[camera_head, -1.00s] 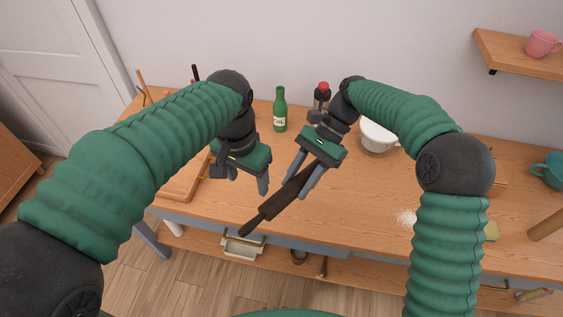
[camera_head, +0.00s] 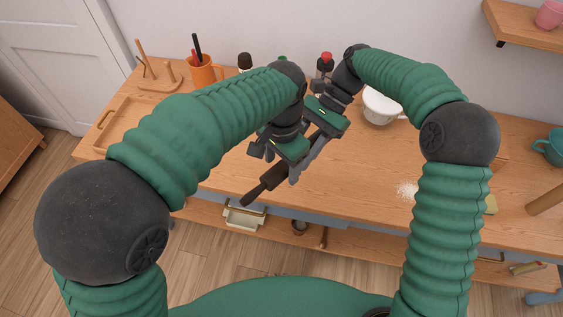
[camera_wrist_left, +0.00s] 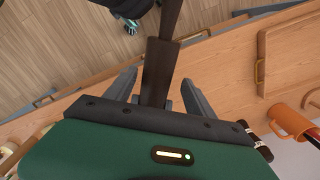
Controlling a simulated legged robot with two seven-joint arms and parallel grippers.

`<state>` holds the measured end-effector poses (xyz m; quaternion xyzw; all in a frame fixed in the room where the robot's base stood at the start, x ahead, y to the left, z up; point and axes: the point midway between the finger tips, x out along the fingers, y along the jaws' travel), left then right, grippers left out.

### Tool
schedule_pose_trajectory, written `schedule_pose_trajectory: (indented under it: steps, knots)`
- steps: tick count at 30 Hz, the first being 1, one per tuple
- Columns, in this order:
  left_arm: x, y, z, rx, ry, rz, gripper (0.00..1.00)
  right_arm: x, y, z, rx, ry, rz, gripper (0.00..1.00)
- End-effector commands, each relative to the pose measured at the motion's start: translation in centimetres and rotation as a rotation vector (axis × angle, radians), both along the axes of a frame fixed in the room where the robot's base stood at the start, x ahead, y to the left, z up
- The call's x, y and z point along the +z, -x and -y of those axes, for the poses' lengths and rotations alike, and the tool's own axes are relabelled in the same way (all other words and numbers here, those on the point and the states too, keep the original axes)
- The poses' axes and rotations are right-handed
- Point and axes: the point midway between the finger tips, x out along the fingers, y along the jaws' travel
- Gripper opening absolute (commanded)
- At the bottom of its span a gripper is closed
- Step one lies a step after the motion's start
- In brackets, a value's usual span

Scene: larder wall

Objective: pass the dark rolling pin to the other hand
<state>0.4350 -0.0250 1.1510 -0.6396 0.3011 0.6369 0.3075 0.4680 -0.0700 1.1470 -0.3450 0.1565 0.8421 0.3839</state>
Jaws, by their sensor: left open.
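The dark rolling pin (camera_head: 267,187) hangs tilted above the table's front part, its lower handle pointing down and left. My right gripper (camera_head: 304,164) is shut on its upper part; the contact is partly hidden behind the left gripper. My left gripper (camera_head: 272,158) is at the pin, close beside the right gripper. In the left wrist view the left gripper's fingers (camera_wrist_left: 160,88) are open, one on each side of the pin (camera_wrist_left: 158,68), with gaps showing beside it.
The wooden table (camera_head: 360,180) has free room at its middle front. A white bowl (camera_head: 381,107) stands behind the right gripper. An orange mug (camera_head: 203,70) with dark utensils, a peg rack (camera_head: 160,82) and a wooden tray (camera_head: 112,128) are at the left. A red-capped bottle (camera_head: 325,62) stands at the back.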

Motion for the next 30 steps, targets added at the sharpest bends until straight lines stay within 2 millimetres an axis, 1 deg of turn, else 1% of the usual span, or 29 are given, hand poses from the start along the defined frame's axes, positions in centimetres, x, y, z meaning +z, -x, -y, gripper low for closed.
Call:
schedule_pose_trajectory:
  steps: [3, 8, 11, 23, 27, 28, 30]
  knots:
    - [-0.4, 0.0, -0.02, 0.0, -0.001, -0.001, 0.63, 0.04, -0.02, -0.01, 0.0, 0.0, 0.0, 0.0]
    - [-0.39, 0.0, -0.02, 0.0, 0.0, 0.0, 0.63, 0.03, -0.02, -0.01, 0.0, 0.0, 0.0, 0.0]
    - [-0.37, 0.0, -0.02, 0.001, 0.0, 0.0, 0.53, 0.04, -0.01, -0.02, 0.0, 0.0, 0.0, 0.0]
    - [-0.33, -0.17, -0.18, 0.002, -0.002, 0.004, 0.0, 0.01, 0.1, 0.05, 0.004, 0.001, -0.004, 0.0]
    - [-0.32, -0.26, -0.25, 0.004, -0.003, 0.005, 0.0, 0.0, 0.16, 0.09, 0.005, 0.001, -0.006, 0.0]
    - [-0.27, -0.3, -0.26, 0.004, -0.001, 0.007, 0.0, 0.0, 0.17, 0.09, 0.006, 0.001, -0.006, 0.4]
    - [-0.26, -0.31, -0.24, 0.004, -0.001, 0.007, 0.0, -0.01, 0.17, 0.1, 0.005, 0.002, -0.005, 0.49]
